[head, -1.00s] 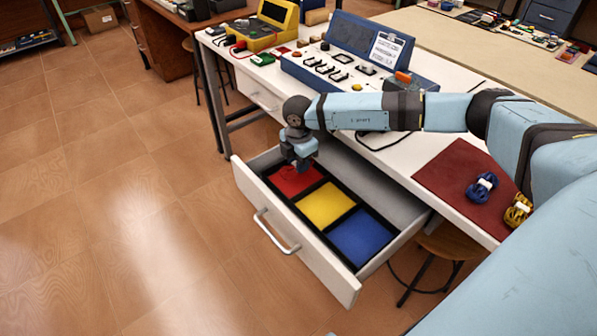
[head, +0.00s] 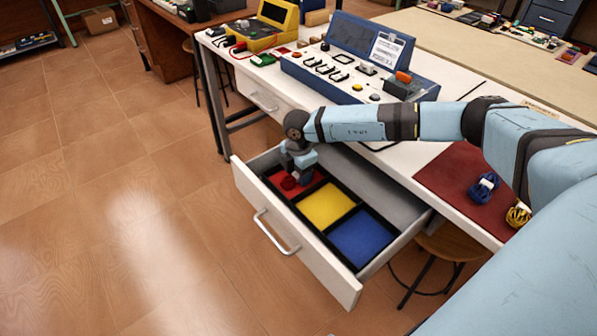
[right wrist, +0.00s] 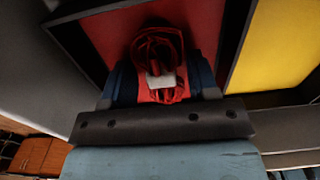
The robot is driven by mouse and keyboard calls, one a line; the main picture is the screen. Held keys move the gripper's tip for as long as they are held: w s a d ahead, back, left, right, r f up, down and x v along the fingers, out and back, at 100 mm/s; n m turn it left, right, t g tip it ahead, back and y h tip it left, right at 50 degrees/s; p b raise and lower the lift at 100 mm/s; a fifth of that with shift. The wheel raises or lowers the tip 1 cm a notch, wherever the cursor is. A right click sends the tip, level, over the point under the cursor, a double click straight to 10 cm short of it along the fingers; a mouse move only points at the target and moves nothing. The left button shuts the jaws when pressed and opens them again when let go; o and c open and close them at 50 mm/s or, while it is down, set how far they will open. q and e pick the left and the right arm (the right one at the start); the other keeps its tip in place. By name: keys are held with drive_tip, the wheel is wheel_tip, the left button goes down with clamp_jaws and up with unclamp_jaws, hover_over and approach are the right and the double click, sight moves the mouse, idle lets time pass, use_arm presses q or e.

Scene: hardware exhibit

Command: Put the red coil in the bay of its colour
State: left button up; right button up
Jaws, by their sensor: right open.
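The red coil (right wrist: 157,50), with a white band, is in the red bay (right wrist: 110,40) between the fingers of my right gripper (right wrist: 160,85) in the right wrist view. The fingers stand apart from each other, on either side of the coil. In the head view the red coil (head: 289,183) shows just under my right gripper (head: 299,172), over the red bay (head: 307,183) at the far end of the open drawer (head: 300,250). Whether the coil lies fully on the bay floor is hard to tell. My left gripper is not in view.
The yellow bay (head: 326,205) and blue bay (head: 362,238) are empty. A blue coil (head: 484,187) and a yellow coil (head: 518,214) lie at the dark red mat (head: 445,180) on the white bench. A blue instrument panel (head: 335,75) stands behind my right arm.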

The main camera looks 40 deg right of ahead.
wheel_tip(320, 180, up, 12)
drive_tip(key=p, duration=0.2)
drive_tip(key=shift+r, duration=0.25)
drive_tip(key=shift+f, duration=0.1)
idle(0.4)
